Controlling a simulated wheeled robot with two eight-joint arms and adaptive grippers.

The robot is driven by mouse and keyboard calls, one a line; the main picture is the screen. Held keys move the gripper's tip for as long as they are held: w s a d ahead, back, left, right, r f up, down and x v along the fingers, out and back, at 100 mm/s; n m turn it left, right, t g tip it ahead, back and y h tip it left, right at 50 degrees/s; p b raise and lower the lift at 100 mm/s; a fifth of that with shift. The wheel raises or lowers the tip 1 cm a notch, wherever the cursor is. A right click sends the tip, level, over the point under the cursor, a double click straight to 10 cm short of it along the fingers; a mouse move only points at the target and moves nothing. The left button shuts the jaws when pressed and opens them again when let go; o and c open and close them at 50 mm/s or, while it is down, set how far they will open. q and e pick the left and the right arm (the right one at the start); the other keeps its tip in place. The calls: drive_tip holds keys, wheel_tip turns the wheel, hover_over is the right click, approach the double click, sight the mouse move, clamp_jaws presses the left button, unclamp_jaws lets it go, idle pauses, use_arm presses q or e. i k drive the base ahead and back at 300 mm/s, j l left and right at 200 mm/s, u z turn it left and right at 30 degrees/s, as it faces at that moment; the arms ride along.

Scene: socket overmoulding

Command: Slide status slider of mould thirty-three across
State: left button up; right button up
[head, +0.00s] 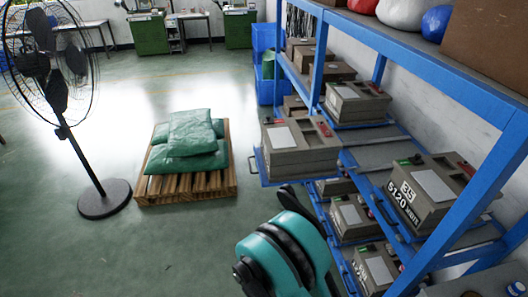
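A grey-brown mould (301,146) sits on a blue tray that sticks out from the rack into the aisle. Its top has a pale label plate and a small red slider (325,129) near the right edge. I can read no number on it, so I cannot tell whether it is mould thirty-three. Another mould (430,185), at right, reads "35" and "5120 white", with a green slider part (410,161). A teal link of my arm rises at the bottom centre, below the protruding tray. A dark part shows beyond it; no clear fingertips are visible.
The blue rack (463,66) fills the right side and holds several more moulds. A wooden pallet (187,192) with green sacks (190,140) stands left of the tray. A fan (62,130) is at far left. The floor between is free.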

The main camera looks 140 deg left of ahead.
sight(269, 121)
drive_tip(key=l+u, duration=0.1)
drive_tip(key=u, duration=0.35)
drive_tip(key=k+u, duration=0.15)
drive_tip(key=u, duration=0.25)
drive_tip(key=k+l+u, duration=0.1)
drive_tip(key=u, duration=0.35)
drive_tip(key=k+u, duration=0.1)
drive_tip(key=u, duration=3.1)
